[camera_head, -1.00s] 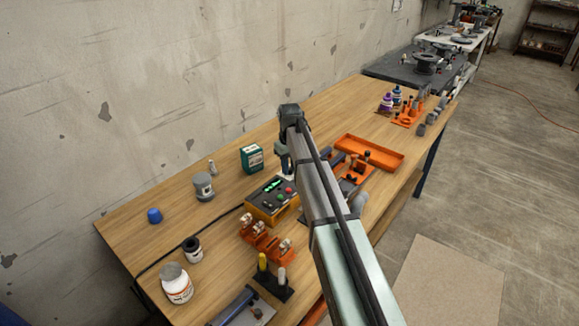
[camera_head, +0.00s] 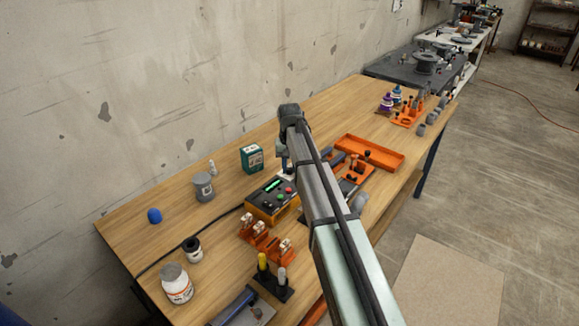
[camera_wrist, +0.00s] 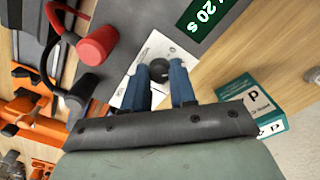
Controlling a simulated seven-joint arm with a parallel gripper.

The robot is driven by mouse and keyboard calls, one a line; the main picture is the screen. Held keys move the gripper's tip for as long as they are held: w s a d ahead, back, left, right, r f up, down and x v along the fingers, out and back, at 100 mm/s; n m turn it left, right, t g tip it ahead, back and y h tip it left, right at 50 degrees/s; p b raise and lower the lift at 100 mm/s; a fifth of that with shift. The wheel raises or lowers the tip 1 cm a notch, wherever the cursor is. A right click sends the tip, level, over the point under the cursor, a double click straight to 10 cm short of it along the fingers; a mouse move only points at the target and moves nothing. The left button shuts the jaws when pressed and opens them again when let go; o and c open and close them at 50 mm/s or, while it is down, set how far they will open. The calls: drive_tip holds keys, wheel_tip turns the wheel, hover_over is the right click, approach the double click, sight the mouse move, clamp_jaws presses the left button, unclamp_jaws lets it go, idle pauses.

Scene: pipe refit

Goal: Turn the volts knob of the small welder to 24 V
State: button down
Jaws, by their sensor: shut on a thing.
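My gripper (camera_wrist: 166,88) is shut on a small black knob (camera_wrist: 160,70) in the wrist view, one blue finger on either side of it. The knob sits on a white plate with dark marks (camera_wrist: 126,84). Its pointer and the scale values cannot be read.
A green box (camera_head: 251,158) stands behind the welder; it also shows in the wrist view (camera_wrist: 262,115). An orange tray (camera_head: 369,152) and orange racks lie nearby. The bench's left end holds several jars.

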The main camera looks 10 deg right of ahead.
sight(290, 168)
drive_tip(key=c, duration=0.9)
unclamp_jaws()
drive_tip(key=shift+r, duration=0.15)
wheel_tip(290, 168, up, 14)
drive_tip(key=shift+f, duration=0.2)
drive_tip(key=shift+d, duration=0.1)
